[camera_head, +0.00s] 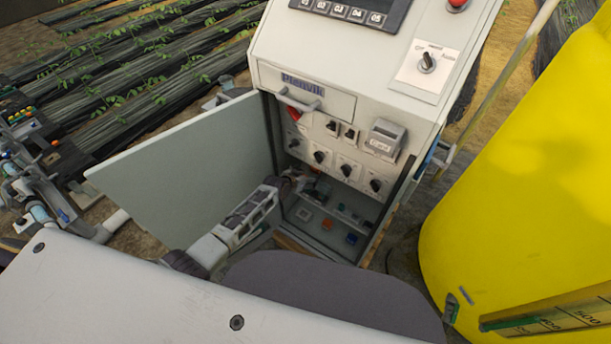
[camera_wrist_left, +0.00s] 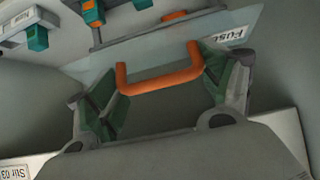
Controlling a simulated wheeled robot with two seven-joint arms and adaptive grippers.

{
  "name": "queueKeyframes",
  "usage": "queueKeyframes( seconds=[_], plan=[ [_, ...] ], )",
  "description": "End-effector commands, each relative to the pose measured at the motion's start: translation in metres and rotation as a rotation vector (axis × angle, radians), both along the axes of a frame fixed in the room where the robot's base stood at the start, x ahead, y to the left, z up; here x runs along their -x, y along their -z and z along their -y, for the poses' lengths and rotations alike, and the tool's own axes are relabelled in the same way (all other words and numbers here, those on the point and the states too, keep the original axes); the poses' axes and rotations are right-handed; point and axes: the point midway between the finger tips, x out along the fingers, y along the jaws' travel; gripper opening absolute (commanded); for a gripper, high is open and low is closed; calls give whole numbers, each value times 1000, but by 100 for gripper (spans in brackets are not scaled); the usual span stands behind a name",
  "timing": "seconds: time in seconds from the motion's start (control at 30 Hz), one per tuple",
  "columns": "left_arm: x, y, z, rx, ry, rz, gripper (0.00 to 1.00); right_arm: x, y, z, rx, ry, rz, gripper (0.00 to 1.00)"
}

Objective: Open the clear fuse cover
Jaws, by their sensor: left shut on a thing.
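The clear fuse cover (camera_wrist_left: 185,42) shows in the left wrist view as a see-through panel with an upside-down FUSE label (camera_wrist_left: 228,37). An orange U-shaped handle (camera_wrist_left: 160,82) stands out from it. My left gripper (camera_wrist_left: 160,75) is shut on this handle, with a finger at each end. In the head view my left gripper (camera_head: 284,186) reaches into the lower part of the open cabinet (camera_head: 308,100). I cannot make out the cover there. How far it is tilted is hard to tell. My right gripper is not in view.
The cabinet door (camera_head: 190,165) hangs open to the left, beside my left arm. Switch knobs (camera_head: 319,157) and a small grey covered box (camera_head: 384,138) sit above the gripper. A large yellow tank (camera_head: 530,170) stands close on the right.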

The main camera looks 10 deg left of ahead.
Motion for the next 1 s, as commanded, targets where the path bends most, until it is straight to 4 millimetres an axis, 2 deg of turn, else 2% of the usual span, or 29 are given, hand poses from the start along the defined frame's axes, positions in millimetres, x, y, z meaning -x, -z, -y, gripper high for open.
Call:
queueKeyframes(
  seconds=[0.03,0.63,1.0],
  plan=[
    [0,-2,7,6,5,-8,38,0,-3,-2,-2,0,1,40],
    [-11,-9,12,1,5,-19,38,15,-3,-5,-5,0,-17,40],
    [-13,-11,12,1,5,-17,38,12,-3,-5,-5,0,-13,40]
  ],
)
